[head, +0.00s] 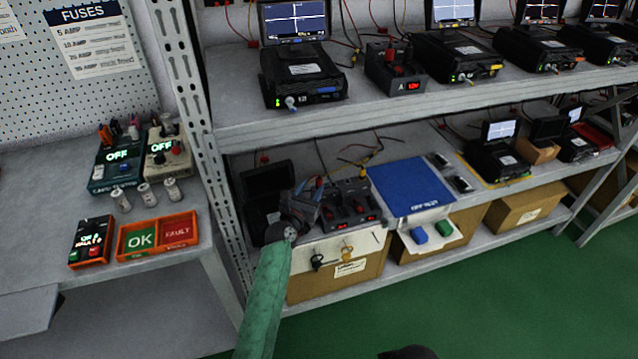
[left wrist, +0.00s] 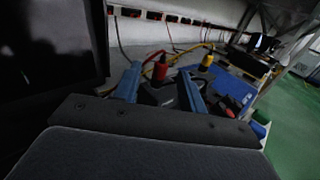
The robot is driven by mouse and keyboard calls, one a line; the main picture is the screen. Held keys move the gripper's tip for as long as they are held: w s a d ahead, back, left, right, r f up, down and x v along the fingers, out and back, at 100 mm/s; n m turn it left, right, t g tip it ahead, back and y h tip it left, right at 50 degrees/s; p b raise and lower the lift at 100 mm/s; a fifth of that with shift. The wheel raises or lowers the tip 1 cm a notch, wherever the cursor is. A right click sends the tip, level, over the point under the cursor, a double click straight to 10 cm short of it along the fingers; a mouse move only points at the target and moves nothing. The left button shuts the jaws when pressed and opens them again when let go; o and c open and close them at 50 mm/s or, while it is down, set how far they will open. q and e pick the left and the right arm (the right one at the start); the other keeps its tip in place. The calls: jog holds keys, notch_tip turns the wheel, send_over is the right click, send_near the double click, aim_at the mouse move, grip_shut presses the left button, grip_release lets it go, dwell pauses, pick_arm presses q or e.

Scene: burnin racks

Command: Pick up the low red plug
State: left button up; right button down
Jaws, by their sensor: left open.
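A red plug (left wrist: 160,70) with a cable rising from it stands beyond my left gripper (left wrist: 160,84) in the left wrist view. In that picture it appears between the two blue fingers, which are apart; I cannot tell how deep it lies between them. In the head view my left gripper (head: 318,192) is over the lower shelf, beside a black device (head: 353,204) with red displays. The gripper partly hides that area, and the plug cannot be made out clearly there. A yellow plug (left wrist: 206,61) stands right of the red one.
A blue mat (head: 408,186) lies right of the black device. A dark open case (head: 262,190) is left of my gripper. The upper shelf's edge (head: 400,116) runs above. Cardboard boxes (head: 345,272) stand below. Cables hang behind the devices.

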aim_at(318, 182)
pick_arm(q)
jog(key=shift+f+p+x, duration=0.15)
jog(key=shift+p+x, duration=0.15)
jog(key=shift+x, duration=0.85)
jog(key=shift+f+p+x, duration=0.15)
jog(key=shift+p+x, duration=0.1)
jog(key=shift+x, duration=0.9)
jog(key=shift+w+d+f, duration=0.1)
jog(key=shift+w+d, duration=0.35)
jog(key=shift+w, duration=0.05)
pick_arm(e)
jog(key=shift+s+d+r+g+h, duration=0.15)
jog(key=shift+s+d+r, duration=0.1)
jog(key=shift+d+r, duration=0.3)
jog(key=shift+s+d+r+g+h, duration=0.15)
jog(key=shift+s+d+r, duration=0.05)
jog(key=shift+d+r, duration=0.25)
jog(key=shift+a, duration=0.1)
pick_arm(q)
jog(key=c, duration=0.9)
pick_arm(e)
jog(key=shift+w, duration=0.1)
jog(key=shift+r, duration=0.15)
